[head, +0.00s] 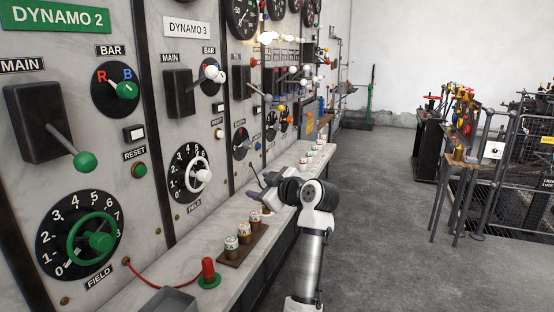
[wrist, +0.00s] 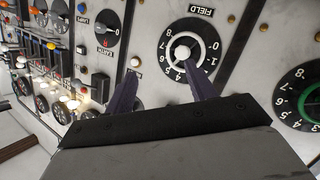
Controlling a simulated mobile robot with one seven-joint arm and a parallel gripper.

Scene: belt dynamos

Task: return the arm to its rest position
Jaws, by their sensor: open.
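My gripper (head: 254,190) is at the end of my bent arm, over the marble ledge and facing the dynamo panel in the head view. In the wrist view its two purple fingers (wrist: 165,80) stand apart with nothing between them. Beyond them is the white-rimmed field wheel (wrist: 183,51) of the Dynamo 3 panel, and the fingers appear clear of it. The same white field wheel (head: 197,177) shows in the head view, left of my gripper. My arm rises from the bottom of the head view, its elbow joint near the ledge's front edge.
The marble ledge (head: 185,277) holds capped fuses (head: 231,243) on a wooden strip and a red plug (head: 208,268) with a cable. Levers, such as the green-knobbed main lever (head: 84,162), jut from the panel.

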